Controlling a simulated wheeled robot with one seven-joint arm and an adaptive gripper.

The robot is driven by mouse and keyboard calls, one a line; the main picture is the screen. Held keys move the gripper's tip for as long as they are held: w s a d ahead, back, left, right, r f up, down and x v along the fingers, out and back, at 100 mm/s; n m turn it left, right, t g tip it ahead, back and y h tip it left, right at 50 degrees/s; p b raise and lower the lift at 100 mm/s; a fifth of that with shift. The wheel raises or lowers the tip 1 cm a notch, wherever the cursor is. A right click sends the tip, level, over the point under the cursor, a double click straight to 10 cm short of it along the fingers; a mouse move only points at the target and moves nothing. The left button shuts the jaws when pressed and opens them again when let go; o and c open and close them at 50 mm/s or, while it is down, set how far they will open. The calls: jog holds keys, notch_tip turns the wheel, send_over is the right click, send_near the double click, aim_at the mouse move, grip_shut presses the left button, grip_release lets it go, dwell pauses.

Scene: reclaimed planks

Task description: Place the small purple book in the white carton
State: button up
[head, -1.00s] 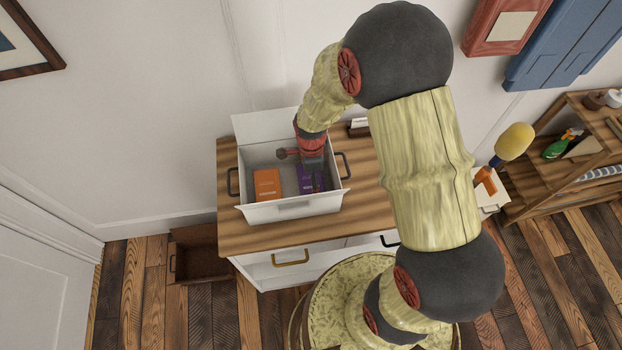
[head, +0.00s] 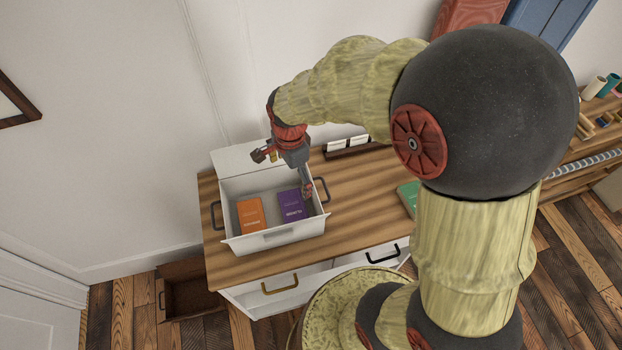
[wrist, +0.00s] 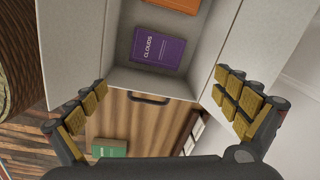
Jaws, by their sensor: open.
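The small purple book (head: 291,205) lies flat inside the white carton (head: 272,240), on its floor at the right side. In the wrist view the purple book (wrist: 158,48) shows its cover with the word "CLOUDS". An orange book (head: 249,215) lies beside it on the left in the carton. My gripper (head: 290,172) is above the carton's back right part, apart from the book. In the wrist view my gripper (wrist: 165,103) has its fingers spread wide with nothing between them.
The carton stands on a wooden-topped cabinet (head: 350,215) with its back flap up. A dark holder with white cards (head: 347,150) stands behind at the right. A green book (head: 408,196) lies right of the carton. A brown box (head: 190,290) is on the floor.

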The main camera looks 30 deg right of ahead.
jog(key=s+r+n+t, duration=0.4)
jog(key=s+r+n, duration=1.1)
jog(key=r, duration=0.4)
jog(key=shift+s+r+n+t, duration=0.25)
jog(key=shift+s+n+t, duration=0.05)
jog(key=shift+n, duration=0.6)
jog(key=shift+c, duration=0.4)
